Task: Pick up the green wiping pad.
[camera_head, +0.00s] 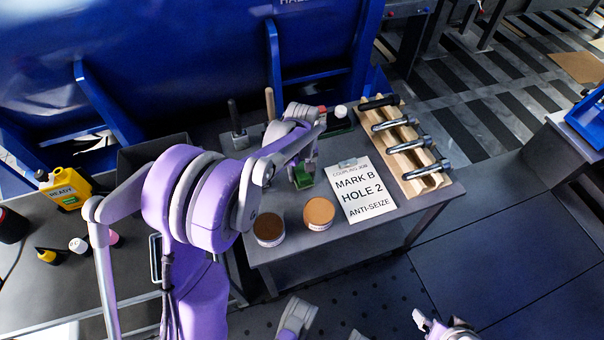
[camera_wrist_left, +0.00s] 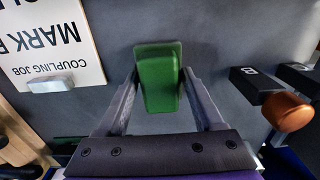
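The green wiping pad (camera_head: 303,181) is on the grey table, left of the white job card. In the left wrist view the pad (camera_wrist_left: 159,80) is between the two fingers of my left gripper (camera_wrist_left: 161,72). In the head view my left gripper (camera_head: 307,168) is down at the pad and partly covers it. The fingers stand apart on either side of the pad, close to its edges. They look open, with a narrow gap; contact is hard to make out. My right gripper cannot be clearly made out; only pale parts of me show at the bottom edge.
The job card (camera_head: 360,190) reads MARK B, HOLE 2, ANTI-SEIZE. Two round tins, one brown-topped (camera_head: 269,229) and one tan-topped (camera_head: 319,212), stand in front. A wooden rack (camera_head: 412,160) with several dark-handled tools is at right. A yellow READY container (camera_head: 64,190) stands far left.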

